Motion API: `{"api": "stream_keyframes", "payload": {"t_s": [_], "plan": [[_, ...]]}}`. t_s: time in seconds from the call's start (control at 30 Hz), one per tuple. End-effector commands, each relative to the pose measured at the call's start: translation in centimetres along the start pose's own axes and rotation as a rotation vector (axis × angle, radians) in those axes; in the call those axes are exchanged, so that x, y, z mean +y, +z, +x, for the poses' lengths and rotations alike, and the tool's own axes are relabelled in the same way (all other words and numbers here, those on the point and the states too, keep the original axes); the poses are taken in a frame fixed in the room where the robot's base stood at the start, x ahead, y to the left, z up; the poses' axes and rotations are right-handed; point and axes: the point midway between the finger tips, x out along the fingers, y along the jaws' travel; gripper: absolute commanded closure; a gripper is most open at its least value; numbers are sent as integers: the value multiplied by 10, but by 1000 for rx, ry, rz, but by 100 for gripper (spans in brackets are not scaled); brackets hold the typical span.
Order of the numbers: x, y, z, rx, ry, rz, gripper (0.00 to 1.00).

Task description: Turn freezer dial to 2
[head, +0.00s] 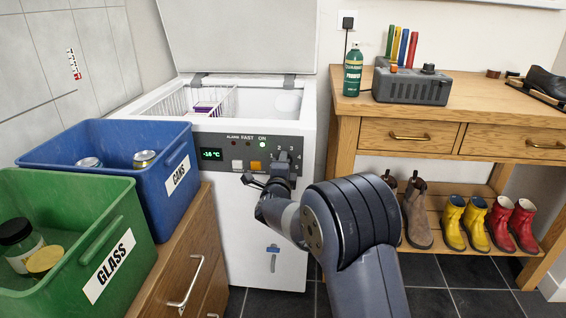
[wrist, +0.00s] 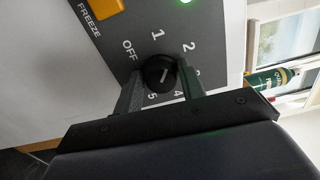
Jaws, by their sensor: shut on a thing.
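The chest freezer (head: 262,215) stands with its lid open and a grey control panel (head: 215,149) on its front. The round black freezer dial (wrist: 158,76) shows in the wrist view, ringed by OFF, 1, 2 and higher numbers. Its white pointer line tilts up and right, toward the gap between 1 and 2. My gripper (wrist: 159,68) is shut on the dial, one finger on each side. In the head view my gripper (head: 276,172) is at the panel's right end and hides most of the dial. The fingers partly cover the higher numbers.
A green display (head: 211,154), a white button (head: 237,165) and an orange button (head: 256,167) lie left of the dial. Blue (head: 110,140) and green (head: 90,205) bins stand at left. A wooden bench (head: 450,115) with boots below stands right.

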Motion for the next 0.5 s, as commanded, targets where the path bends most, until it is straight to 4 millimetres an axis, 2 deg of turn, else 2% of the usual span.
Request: {"api": "stream_keyframes", "payload": {"t_s": [0.5], "plan": [[1,0,0,-2,2,-493,85]]}}
